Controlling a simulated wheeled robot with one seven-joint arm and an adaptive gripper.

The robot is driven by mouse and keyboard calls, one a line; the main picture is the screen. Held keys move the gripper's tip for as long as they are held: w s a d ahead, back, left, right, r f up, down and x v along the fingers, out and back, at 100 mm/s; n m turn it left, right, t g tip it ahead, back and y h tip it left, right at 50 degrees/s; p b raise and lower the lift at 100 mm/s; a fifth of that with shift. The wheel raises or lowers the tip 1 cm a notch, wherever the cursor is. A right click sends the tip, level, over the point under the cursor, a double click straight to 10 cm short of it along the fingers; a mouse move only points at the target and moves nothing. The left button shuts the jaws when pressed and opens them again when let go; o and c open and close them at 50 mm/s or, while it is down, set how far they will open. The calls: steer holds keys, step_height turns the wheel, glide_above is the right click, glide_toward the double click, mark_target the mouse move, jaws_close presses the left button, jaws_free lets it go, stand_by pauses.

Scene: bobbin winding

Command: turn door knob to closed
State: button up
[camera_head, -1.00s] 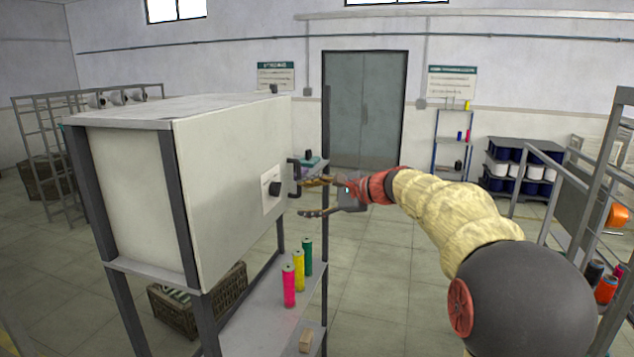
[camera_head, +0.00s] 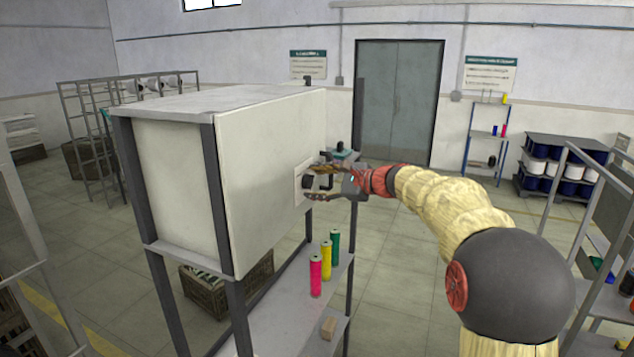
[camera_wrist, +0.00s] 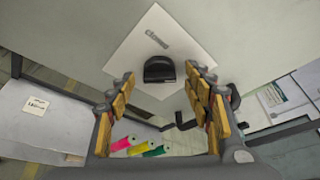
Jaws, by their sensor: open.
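The black door knob (camera_wrist: 160,70) sits on a white plate (camera_wrist: 185,42) on the cabinet door (camera_head: 270,165). A printed label on the plate, above the knob in the wrist view, seems to read "closed". The knob's broad flat edge lies roughly level in that view. My gripper (camera_head: 310,182) is open at the door front, with one finger above and one below the knob in the head view. In the wrist view my gripper (camera_wrist: 159,76) has its fingertips on either side of the knob, with gaps showing. Whether either finger touches it is unclear.
A black door handle (camera_wrist: 184,121) is close to the right finger in the wrist view. Open floor lies right of the cabinet.

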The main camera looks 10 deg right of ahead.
steer(key=shift+c, duration=0.3)
steer(key=c, duration=1.1)
